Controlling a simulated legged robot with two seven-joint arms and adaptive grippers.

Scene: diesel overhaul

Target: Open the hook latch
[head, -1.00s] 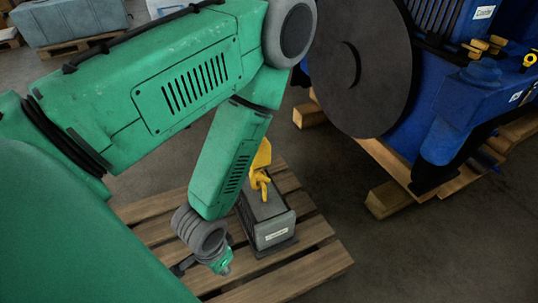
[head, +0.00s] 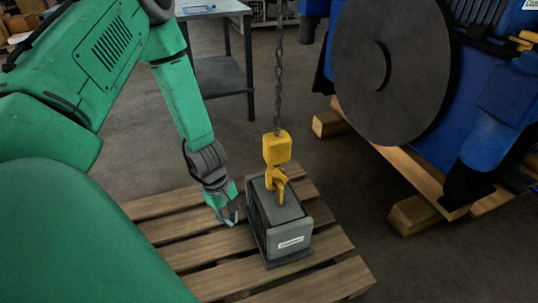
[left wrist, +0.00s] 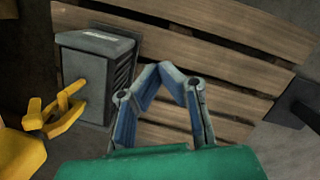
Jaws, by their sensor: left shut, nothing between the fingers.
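A yellow hook (head: 276,175) with its block hangs from a chain (head: 279,75) over a grey box-shaped unit (head: 285,225). The hook's tip lies at the top of the unit; I cannot tell whether it is engaged or how its latch sits. My left gripper (head: 232,218) is just left of the unit, pointing down, apart from the hook. In the left wrist view the gripper (left wrist: 168,68) has its fingertips together and empty, with the yellow hook (left wrist: 58,110) to its left and the grey unit (left wrist: 92,75) beyond. My right gripper is out of view.
The unit stands on a wooden pallet (head: 180,240). A blue engine (head: 490,120) with a big dark disc (head: 385,65) stands on wooden beams at the right. A metal table (head: 215,10) stands behind. Bare floor lies between the pallet and engine.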

